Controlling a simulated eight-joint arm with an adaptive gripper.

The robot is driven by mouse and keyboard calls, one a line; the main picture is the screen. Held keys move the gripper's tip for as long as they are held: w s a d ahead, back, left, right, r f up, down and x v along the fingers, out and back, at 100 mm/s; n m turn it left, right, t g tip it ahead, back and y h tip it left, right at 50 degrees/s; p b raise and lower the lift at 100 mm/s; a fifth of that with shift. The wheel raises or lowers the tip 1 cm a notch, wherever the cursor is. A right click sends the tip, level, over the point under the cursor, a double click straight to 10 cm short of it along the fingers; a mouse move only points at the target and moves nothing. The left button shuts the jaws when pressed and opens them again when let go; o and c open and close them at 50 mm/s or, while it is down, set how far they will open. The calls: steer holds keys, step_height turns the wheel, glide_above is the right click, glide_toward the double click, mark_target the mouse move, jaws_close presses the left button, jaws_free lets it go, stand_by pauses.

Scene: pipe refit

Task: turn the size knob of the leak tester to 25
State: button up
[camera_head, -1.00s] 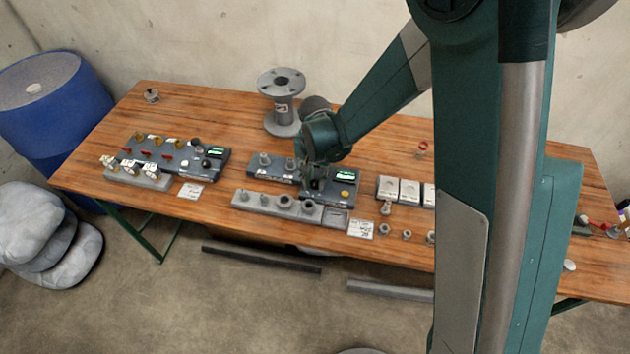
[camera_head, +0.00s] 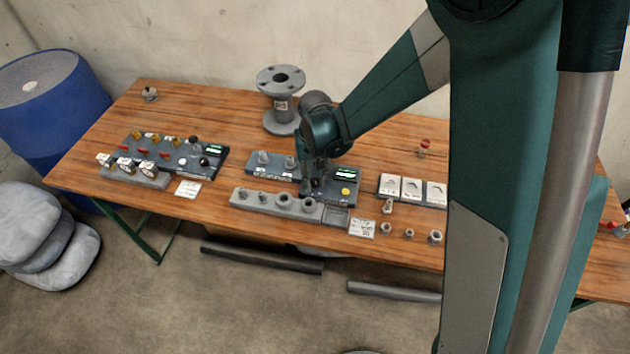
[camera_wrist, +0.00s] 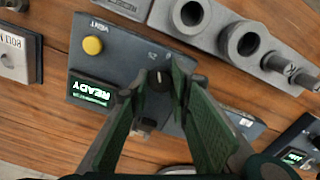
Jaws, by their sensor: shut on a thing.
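The leak tester (camera_head: 333,190) is a dark grey box on the table with a green display and a yellow button. In the wrist view the leak tester (camera_wrist: 117,61) shows a "VENT" label by the yellow button (camera_wrist: 92,45) and a display (camera_wrist: 90,92) reading "READY". My gripper (camera_wrist: 159,82) is shut on the small black size knob (camera_wrist: 159,79), which has a pale pointer mark. Markings beside the knob are too small to read surely. In the head view my gripper (camera_head: 315,186) is over the tester and hides the knob.
A grey block with round fittings (camera_head: 275,203) lies along the tester's front edge. A flanged pipe piece (camera_head: 281,100) stands behind. A panel with red levers (camera_head: 165,153) is at left. White cards (camera_head: 411,188) and loose fittings lie right of the tester.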

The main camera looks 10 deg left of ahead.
mark_target(315, 181)
steer(key=shift+n+b, duration=0.3)
steer(key=shift+n, duration=0.9)
steer(key=o, duration=0.9)
steer(key=shift+r, duration=0.1)
steer(key=shift+r, duration=5.9)
steer(key=shift+d+r, duration=0.1)
